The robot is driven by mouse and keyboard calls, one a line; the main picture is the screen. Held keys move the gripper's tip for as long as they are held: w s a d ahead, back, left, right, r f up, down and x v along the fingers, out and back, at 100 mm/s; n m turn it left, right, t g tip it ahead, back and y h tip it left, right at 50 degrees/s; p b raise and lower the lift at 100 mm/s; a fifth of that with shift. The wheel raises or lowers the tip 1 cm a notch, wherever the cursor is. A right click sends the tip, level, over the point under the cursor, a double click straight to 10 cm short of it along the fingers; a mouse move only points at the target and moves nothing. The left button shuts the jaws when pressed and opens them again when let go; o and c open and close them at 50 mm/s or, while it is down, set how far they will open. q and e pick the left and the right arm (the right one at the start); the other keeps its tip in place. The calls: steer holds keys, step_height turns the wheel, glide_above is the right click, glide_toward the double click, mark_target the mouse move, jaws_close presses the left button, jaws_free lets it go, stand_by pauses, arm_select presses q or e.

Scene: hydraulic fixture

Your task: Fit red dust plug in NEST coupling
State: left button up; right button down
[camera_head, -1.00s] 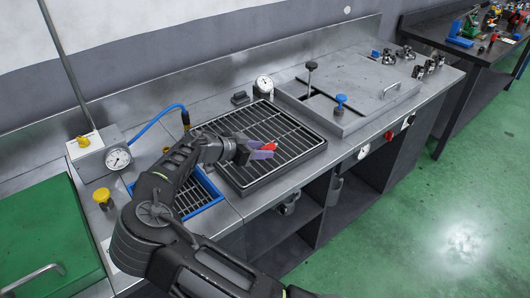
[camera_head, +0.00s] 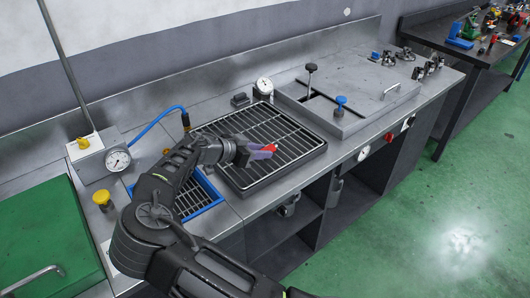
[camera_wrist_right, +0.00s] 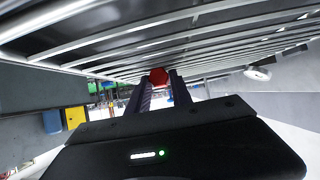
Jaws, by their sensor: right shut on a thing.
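The red dust plug (camera_head: 271,147) is between the fingertips of my right gripper (camera_head: 264,152). In the right wrist view the plug's round red end (camera_wrist_right: 158,76) shows between the two fingers (camera_wrist_right: 160,90), with grate bars filling the upper part of the picture. I cannot pick out which fitting is the NEST coupling. My left gripper is not in view.
The grate (camera_head: 240,180) lies in the steel bench. A blue-edged grid (camera_head: 203,207) with a blue hose (camera_head: 160,117) is to its left. A raised steel plate (camera_head: 365,88) with black and blue knobs is to its right. Several metal fittings (camera_head: 390,58) stand farther right.

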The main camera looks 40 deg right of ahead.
steer(key=shift+r, duration=0.35)
steer(key=shift+r, duration=0.15)
stand_by(0.5)
steer(key=shift+r+p, duration=0.85)
steer(key=shift+r, duration=1.55)
steer(key=c, duration=1.7)
jaws_free()
jaws_close()
